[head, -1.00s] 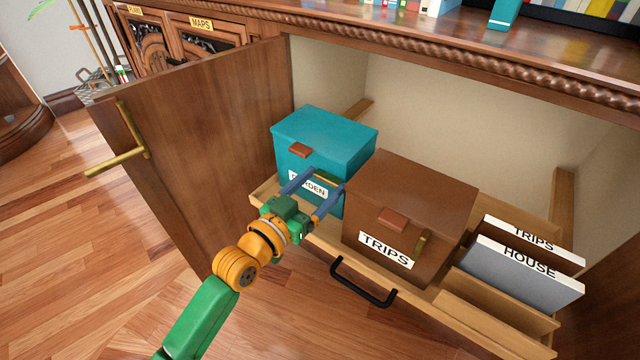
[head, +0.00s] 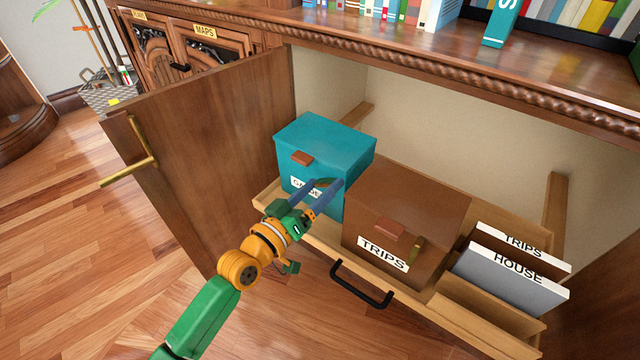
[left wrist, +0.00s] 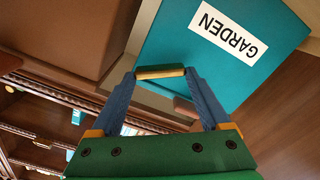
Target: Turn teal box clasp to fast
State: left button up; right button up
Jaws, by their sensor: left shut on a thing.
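The teal box (head: 318,145) with a GARDEN label stands in the pulled-out drawer, lid down, a brown tab (head: 302,158) at its front top edge. My left gripper (head: 323,185) is at its front face, rolled to a slant, partly covering the label. In the left wrist view the brass clasp (left wrist: 160,72) lies between the fingertips, and my left gripper (left wrist: 160,76) is shut on it. The clasp sits at an angle to the label's edges there. In the head view the fingers partly hide it. My right gripper is not in view.
The brown TRIPS box (head: 405,215), its clasp upright, stands close to the right of the gripper. Two files (head: 510,280) stand farther right. The black drawer handle (head: 360,285) juts out in front. The open cabinet door (head: 200,150) is at left. Bare floor lies front left.

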pick_arm(q)
jog(key=n, duration=0.4)
jog(key=shift+w+a+r+n+p, duration=0.15)
jog(key=shift+a+n+p, duration=0.05)
jog(key=shift+n+p, duration=0.2)
jog(key=n, duration=0.4)
jog(key=shift+w+a, duration=0.15)
jog(key=shift+a, duration=0.1)
jog(key=shift+w+a+n, duration=0.1)
jog(key=shift+n, duration=1.2)
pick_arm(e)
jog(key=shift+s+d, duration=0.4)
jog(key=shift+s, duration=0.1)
pick_arm(q)
jog(key=shift+n, duration=0.3)
jog(key=o, duration=1.2)
jog(key=v, duration=0.7)
jog(key=shift+a, duration=0.1)
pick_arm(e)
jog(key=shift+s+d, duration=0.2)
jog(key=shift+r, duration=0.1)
